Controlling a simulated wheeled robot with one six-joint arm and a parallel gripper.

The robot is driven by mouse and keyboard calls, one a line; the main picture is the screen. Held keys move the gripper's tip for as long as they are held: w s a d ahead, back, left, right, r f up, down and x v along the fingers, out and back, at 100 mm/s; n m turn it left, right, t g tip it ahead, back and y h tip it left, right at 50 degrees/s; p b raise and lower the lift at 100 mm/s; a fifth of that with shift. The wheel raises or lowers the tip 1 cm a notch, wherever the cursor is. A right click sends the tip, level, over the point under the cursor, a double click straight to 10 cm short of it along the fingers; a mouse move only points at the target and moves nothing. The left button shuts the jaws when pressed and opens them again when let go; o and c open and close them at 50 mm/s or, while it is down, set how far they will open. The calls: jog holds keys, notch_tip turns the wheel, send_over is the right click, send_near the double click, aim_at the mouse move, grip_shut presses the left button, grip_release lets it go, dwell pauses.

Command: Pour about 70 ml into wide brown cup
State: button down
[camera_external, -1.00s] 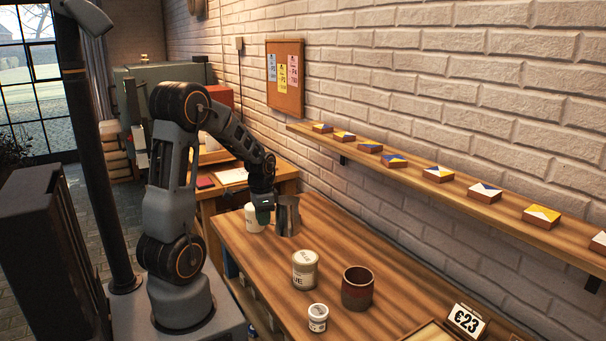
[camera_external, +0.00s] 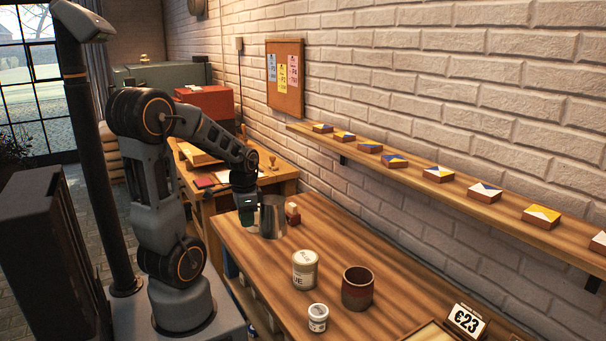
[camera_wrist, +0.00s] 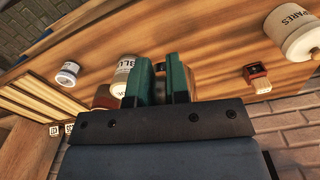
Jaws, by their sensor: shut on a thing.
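The wide brown cup (camera_external: 357,290) stands upright on the bench, to the right of the cream BLUE can. Its inside is too dark to tell whether anything is in it. A metal pitcher (camera_external: 273,215) is at my gripper (camera_external: 247,212), near the far end of the bench, well apart from the cup. My gripper is shut on the pitcher, which looks about upright. A dark reddish bit, probably the cup (camera_wrist: 104,98), shows partly hidden behind the BLUE can.
The BLUE can (camera_external: 305,271) and a small white jar (camera_external: 318,318) stand near the cup. A SPARES container (camera_wrist: 292,32) shows in the wrist view.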

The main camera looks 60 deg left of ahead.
aim_at(267, 206)
jog(key=shift+r, duration=0.15)
jog(key=w+m+p, duration=0.1)
jog(key=w, duration=0.1)
jog(key=w+m+p, duration=0.1)
jog(key=w+m, duration=0.1)
jog(key=w+r+m+p, duration=0.1)
jog(key=w, duration=0.2)
jog(key=shift+a, duration=0.4)
jog(key=w+d+f+m+p, duration=0.2)
jog(key=w+f+m, duration=0.2)
jog(key=w, duration=0.3)
jog(key=w+d+f+m+p, duration=0.3)
jog(key=w+m, duration=0.4)
jog(key=w+d+f+m+p, duration=0.2)
jog(key=w+f+m+p, duration=0.1)
jog(key=w, duration=0.5)
jog(key=shift+d+f+m, duration=0.2)
jog(key=shift+f+m, duration=0.25)
jog(key=shift+m, duration=0.15)
jog(key=shift+d+f+m, duration=0.15)
jog(key=shift+f+m, duration=0.25)
jog(key=shift+m, duration=0.2)
jog(key=shift+w+d+f+m, duration=0.3)
jog(key=shift+f, duration=0.15)
